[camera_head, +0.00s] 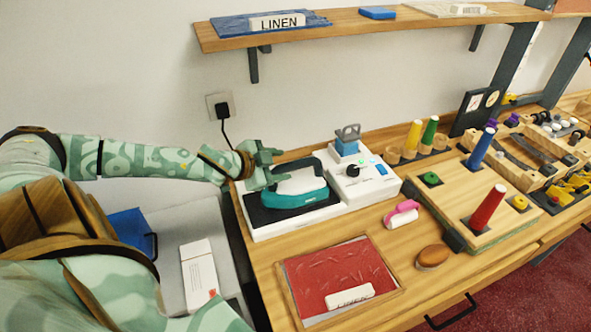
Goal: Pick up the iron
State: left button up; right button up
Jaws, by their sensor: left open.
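The iron (297,190) is teal below and white above. It sits on a dark pad on the left part of a white station (256,230) on the wooden counter. My left gripper (271,165) reaches in from the left, open and empty. Its fingers are at the back left of the iron, close to its body. I cannot tell whether they touch it. My right gripper is not in view.
A control box (364,176) with a black knob stands right of the iron. Colored cones (486,207) stand right. A shelf (350,24) hangs above.

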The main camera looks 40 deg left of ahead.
aim_at(292, 168)
pick_arm(q)
jog(key=shift+w+f, duration=0.15)
jog(key=shift+w, duration=0.2)
jog(key=shift+w+d+f+b, duration=0.1)
jog(key=shift+w+f+b, duration=0.1)
jog(key=shift+b, duration=0.1)
jog(key=b+x, duration=0.1)
jog(key=x, duration=0.2)
jog(key=shift+d+f, duration=0.1)
jog(key=shift+f, duration=0.05)
jog(key=shift+w+d+f, duration=0.1)
jog(key=shift+w+f, duration=0.2)
jog(key=shift+w, duration=0.15)
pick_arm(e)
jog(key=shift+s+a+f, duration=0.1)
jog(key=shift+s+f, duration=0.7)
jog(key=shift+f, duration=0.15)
pick_arm(q)
jog(key=c, duration=1)
grip_shut()
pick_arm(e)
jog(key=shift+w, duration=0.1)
pick_arm(q)
jog(key=shift+s+f, duration=0.1)
